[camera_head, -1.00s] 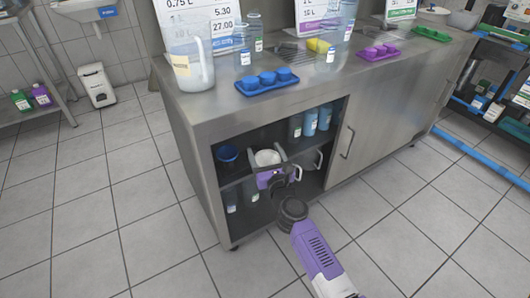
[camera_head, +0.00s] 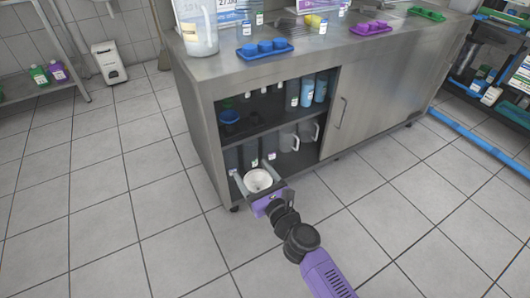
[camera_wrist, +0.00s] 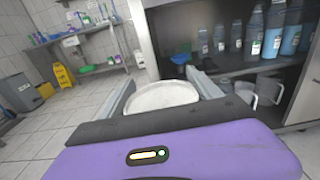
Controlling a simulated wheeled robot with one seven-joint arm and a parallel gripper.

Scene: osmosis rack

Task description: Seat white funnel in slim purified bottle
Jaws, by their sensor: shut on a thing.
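The white funnel (camera_head: 258,181) shows as a round white rim held between the two fingers of my gripper (camera_head: 257,184). In the wrist view the funnel (camera_wrist: 162,98) sits between the grey fingers, its spout hidden. My gripper is shut on it, low in front of the open cabinet. Clear slim bottles with labels stand on the counter (camera_head: 245,27) and on the cabinet's lower shelf (camera_head: 268,150). I cannot read which one is the slim purified bottle. The funnel looks apart from the counter bottles.
The steel cabinet (camera_head: 201,110) has an open left bay. Its upper shelf holds a dark blue cup (camera_head: 230,120) and blue bottles (camera_head: 321,88); grey jugs (camera_head: 308,130) stand below. The counter bears a blue tray (camera_head: 264,52) and large jug (camera_head: 200,35). Floor in front is clear.

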